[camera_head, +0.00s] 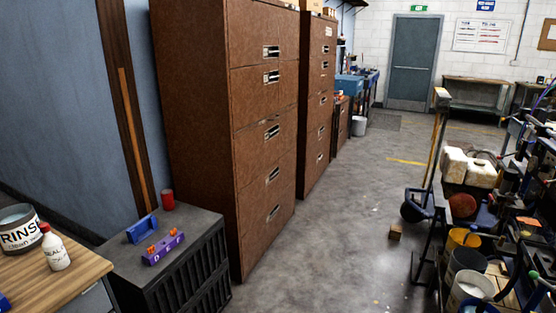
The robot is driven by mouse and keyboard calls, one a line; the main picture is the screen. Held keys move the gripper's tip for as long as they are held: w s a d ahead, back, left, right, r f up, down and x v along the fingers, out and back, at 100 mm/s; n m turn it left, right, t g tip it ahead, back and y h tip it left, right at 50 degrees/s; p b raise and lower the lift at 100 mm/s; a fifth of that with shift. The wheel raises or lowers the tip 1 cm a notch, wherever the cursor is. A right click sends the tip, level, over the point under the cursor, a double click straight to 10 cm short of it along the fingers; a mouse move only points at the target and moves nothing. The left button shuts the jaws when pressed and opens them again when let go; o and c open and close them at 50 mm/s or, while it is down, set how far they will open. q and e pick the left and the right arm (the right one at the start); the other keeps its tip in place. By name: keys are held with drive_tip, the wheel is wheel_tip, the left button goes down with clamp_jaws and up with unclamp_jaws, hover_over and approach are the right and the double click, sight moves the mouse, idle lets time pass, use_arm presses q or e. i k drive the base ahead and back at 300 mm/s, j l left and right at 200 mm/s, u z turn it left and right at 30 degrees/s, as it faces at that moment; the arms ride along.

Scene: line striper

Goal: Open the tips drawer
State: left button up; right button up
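A tall brown cabinet (204,140) stands left of centre, with several drawers bearing metal label-holder handles (272,131) on its front. A second brown cabinet (317,110) of the same kind stands behind it. A low dark grey drawer unit (176,292) stands in front, at the lower left. All the drawers that I can see look closed. No label reading "tips" can be made out, so I cannot tell which drawer is the tips drawer. Neither of my grippers is in view.
A purple block (163,250) with orange pieces, a blue holder (142,230) and a red can (168,200) sit on the low unit. A wooden table (62,284) is at left. A cluttered cart (470,240) stands at right. The concrete floor (340,240) between is mostly clear.

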sight(255, 151)
drive_tip(key=i+l+u, duration=0.1)
drive_tip(key=i+u, duration=0.3)
drive_tip(key=i+l+u, duration=0.2)
drive_tip(key=i+u, duration=0.2)
drive_tip(key=i+l+u, duration=0.4)
drive_tip(key=k+j, duration=0.05)
drive_tip(key=j, duration=0.05)
